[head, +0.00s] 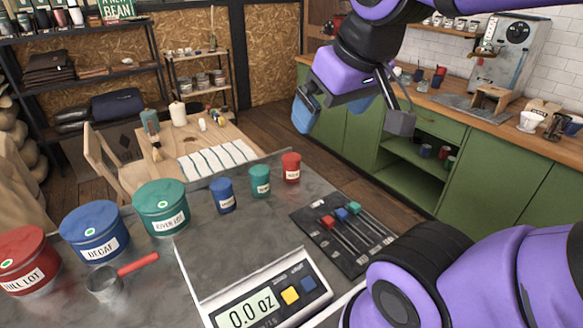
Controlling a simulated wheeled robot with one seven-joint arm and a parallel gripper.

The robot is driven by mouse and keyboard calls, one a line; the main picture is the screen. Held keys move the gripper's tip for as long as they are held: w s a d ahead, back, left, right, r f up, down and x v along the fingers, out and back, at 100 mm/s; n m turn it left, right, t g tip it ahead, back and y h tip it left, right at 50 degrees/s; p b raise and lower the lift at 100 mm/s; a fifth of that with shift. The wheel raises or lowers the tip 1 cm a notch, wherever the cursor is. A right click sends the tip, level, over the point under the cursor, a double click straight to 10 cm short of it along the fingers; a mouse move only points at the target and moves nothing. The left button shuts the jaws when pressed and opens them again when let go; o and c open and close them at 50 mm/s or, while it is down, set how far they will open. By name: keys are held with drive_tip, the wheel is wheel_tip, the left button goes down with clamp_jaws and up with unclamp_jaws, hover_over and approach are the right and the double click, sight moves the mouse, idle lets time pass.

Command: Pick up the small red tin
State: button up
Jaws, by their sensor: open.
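The small red tin (291,168) stands upright near the far right corner of the grey table (240,240). It has a pale label on its front. A small green tin (260,181) stands just left of it, and a small blue tin (222,195) further left.
A large blue tin (95,230), a large green tin (160,206) and a red-handled scoop (108,285) stand left on the table. A scale (262,298) reading 0.0 oz is at the front. A black slider panel (345,235) lies right. Green cabinets (480,190) stand behind.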

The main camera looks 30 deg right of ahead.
drive_tip(key=w+d+f+n+g+h, duration=0.1)
drive_tip(key=w+d+f, duration=0.1)
drive_tip(key=w, duration=0.9)
drive_tip(key=n+y, duration=0.3)
hover_over(295, 157)
drive_tip(key=s+d, duration=0.1)
drive_tip(key=s, duration=0.2)
wheel_tip(295, 157, down, 27)
drive_tip(key=x, duration=1)
drive_tip(key=shift+w+f, duration=0.1)
drive_tip(key=shift+f, duration=0.25)
drive_tip(key=shift+c, duration=0.2)
drive_tip(key=c, duration=1)
